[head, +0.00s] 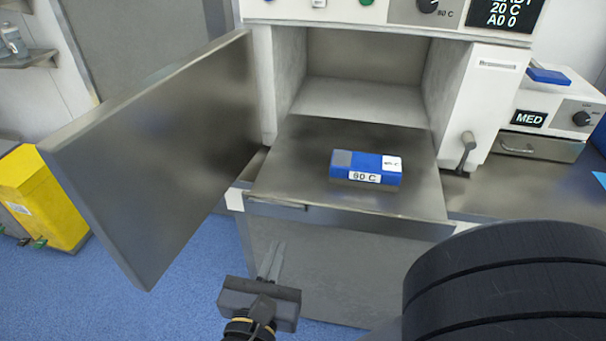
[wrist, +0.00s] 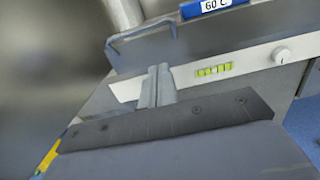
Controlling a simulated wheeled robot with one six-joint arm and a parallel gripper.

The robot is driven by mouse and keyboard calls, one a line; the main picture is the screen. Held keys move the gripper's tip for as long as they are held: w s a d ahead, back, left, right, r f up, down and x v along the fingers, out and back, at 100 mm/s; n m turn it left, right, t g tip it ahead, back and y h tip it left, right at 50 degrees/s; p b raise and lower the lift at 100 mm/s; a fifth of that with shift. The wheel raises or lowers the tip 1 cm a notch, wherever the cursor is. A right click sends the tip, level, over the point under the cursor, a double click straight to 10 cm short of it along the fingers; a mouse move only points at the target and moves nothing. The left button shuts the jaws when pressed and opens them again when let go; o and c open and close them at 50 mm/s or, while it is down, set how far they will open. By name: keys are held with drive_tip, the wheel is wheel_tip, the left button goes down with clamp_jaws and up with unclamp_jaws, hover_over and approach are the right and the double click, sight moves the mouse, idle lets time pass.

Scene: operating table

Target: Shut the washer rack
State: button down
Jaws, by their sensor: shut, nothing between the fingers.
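The washer rack (head: 290,165) is a flat metal shelf pulled out of the washer chamber. A blue box (head: 366,168) with a white temperature label lies on it; part of the box shows in the wrist view (wrist: 216,9). A thin handle bar (head: 277,204) runs along the rack's front edge; it also shows in the wrist view (wrist: 142,32). My gripper (head: 272,256) is in front of and below the rack edge, fingers shut and empty. In the wrist view its fingertips (wrist: 158,72) point toward the handle, apparently apart from it.
The washer door (head: 160,150) stands wide open on the left. The chamber (head: 365,85) behind the rack looks empty. A lever (head: 467,150) is on the right front panel. A small MED unit (head: 545,120) stands on the right counter. A yellow bin (head: 45,195) is at far left.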

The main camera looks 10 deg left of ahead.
sight(317, 129)
drive_tip(key=shift+w+d, duration=0.1)
drive_tip(key=shift+w, duration=3.4)
drive_tip(key=w+b, duration=0.1)
drive_tip(key=w, duration=0.9)
drive_tip(key=w+b, duration=0.2)
drive_tip(key=w, duration=0.8)
drive_tip(key=w+d+b, duration=0.1)
drive_tip(key=w+b, duration=0.1)
drive_tip(key=w, duration=0.9)
drive_tip(key=shift+d, duration=0.1)
drive_tip(key=shift+w, duration=0.4)
drive_tip(key=shift+r, duration=0.2)
drive_tip(key=shift+r, duration=0.1)
